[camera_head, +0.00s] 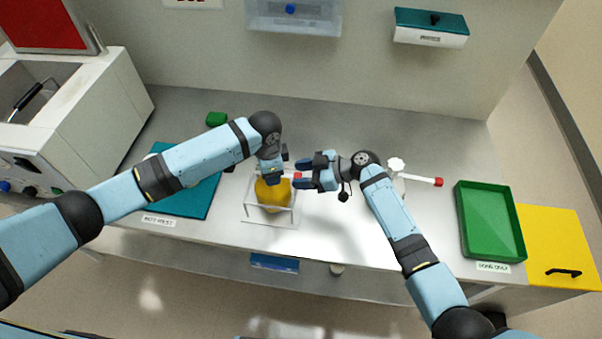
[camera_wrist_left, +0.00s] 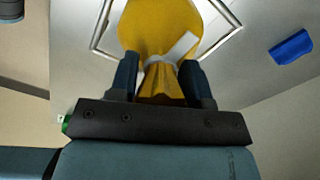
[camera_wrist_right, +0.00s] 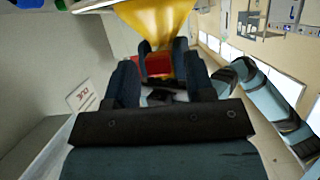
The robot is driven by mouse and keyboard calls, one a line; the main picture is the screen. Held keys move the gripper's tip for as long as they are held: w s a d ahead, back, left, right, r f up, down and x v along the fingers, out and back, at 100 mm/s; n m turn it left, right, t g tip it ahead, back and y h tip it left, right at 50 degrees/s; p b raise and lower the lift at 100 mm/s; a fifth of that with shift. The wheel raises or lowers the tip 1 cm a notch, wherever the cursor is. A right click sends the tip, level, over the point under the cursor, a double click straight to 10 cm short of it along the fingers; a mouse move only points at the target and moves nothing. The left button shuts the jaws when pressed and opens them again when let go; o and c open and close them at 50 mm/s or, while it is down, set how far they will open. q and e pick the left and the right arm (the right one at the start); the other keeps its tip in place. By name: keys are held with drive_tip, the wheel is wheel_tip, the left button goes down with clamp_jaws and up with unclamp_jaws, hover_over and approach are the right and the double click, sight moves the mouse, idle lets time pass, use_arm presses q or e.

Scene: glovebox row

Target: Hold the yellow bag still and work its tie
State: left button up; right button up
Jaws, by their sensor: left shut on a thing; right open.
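The yellow bag (camera_head: 272,194) stands in a white wire frame (camera_head: 246,212) on the bench. My left gripper (camera_head: 271,178) is over the bag; the left wrist view shows it shut on the bag's gathered neck (camera_wrist_left: 160,82). A white tie (camera_wrist_left: 182,47) crosses the neck just beyond the fingers, one end sticking out. My right gripper (camera_head: 302,174) is open to the right of the neck. A small red tab (camera_head: 297,176) lies between its fingers; the tab also shows in the right wrist view (camera_wrist_right: 158,65), in front of the yellow bag (camera_wrist_right: 155,18). Whether the fingers touch it is unclear.
A teal mat (camera_head: 200,200) lies left of the frame, with a green block (camera_head: 216,119) behind. A white fitting with a red-tipped arm (camera_head: 422,180) stands right of my right gripper. A green tray (camera_head: 490,225) and yellow lid (camera_head: 555,245) are far right.

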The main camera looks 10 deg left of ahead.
drive_tip(key=shift+a+f, duration=0.1)
drive_tip(key=shift+a, duration=0.05)
drive_tip(key=shift+c, duration=0.2)
clamp_jaws()
drive_tip(key=d, duration=0.5)
drive_tip(key=shift+d, duration=0.15)
drive_tip(key=shift+o, duration=0.2)
unclamp_jaws()
